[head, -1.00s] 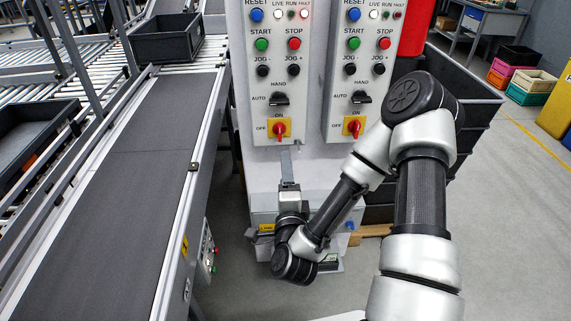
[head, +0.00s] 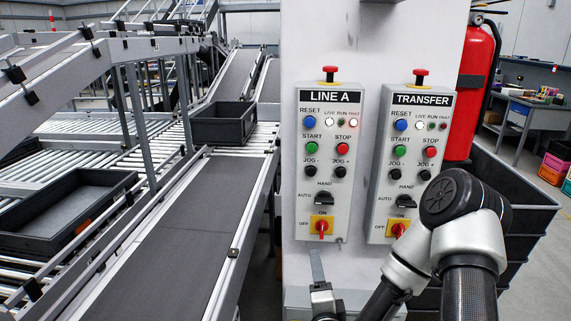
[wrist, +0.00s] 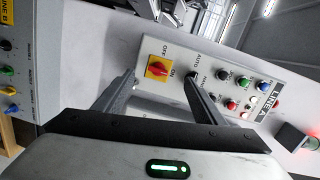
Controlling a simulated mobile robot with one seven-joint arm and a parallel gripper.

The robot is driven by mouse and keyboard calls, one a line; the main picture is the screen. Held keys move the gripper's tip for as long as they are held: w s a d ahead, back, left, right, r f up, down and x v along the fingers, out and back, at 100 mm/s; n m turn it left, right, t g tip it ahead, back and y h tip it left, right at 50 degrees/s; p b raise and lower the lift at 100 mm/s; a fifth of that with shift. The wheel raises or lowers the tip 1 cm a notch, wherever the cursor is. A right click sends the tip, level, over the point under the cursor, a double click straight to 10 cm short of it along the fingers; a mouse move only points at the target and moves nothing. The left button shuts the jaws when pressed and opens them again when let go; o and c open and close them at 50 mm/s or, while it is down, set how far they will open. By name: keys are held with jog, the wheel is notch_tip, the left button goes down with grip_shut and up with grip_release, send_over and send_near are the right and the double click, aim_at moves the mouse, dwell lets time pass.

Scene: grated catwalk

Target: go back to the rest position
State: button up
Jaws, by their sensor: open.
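My gripper (head: 317,270) is in front of the white cabinet, just below the LINE A panel (head: 312,105) in the head view. Its lower part is cut off by the picture's bottom edge. In the wrist view my gripper (wrist: 162,95) has its two fingers spread wide, with nothing between them. Past the fingertips is LINE A's red rotary switch (wrist: 159,69) on its yellow plate; in the head view the red switch (head: 322,227) has its handle upright, toward ON. The fingers appear apart from the panel.
The TRANSFER panel (head: 423,100) is right of LINE A. A conveyor belt (head: 195,220) runs along the left, with a dark tray (head: 222,137) at its far end. A red extinguisher (head: 472,90) and dark bin (head: 520,205) stand right. A LINE B panel (wrist: 12,60) shows in the wrist view.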

notch_tip(320, 180, up, 15)
jog(key=s+d+n+g+y+p, duration=0.15)
jog(key=n+g+p, duration=0.45)
jog(key=n, duration=0.7)
jog(key=s+d+r+n+g, duration=0.1)
jog(key=s+r+g, duration=0.1)
jog(key=s+r, duration=0.2)
jog(key=s+r+n+g+p, duration=0.1)
jog(key=s+r, duration=0.4)
jog(key=s, duration=0.6)
jog(key=s+d+r+n+g+h, duration=0.1)
jog(key=s+r, duration=0.3)
jog(key=s, duration=0.4)
jog(key=shift+d+r+n+g+p, duration=0.3)
jog(key=shift+d+g+p, duration=0.1)
jog(key=shift+g, duration=0.4)
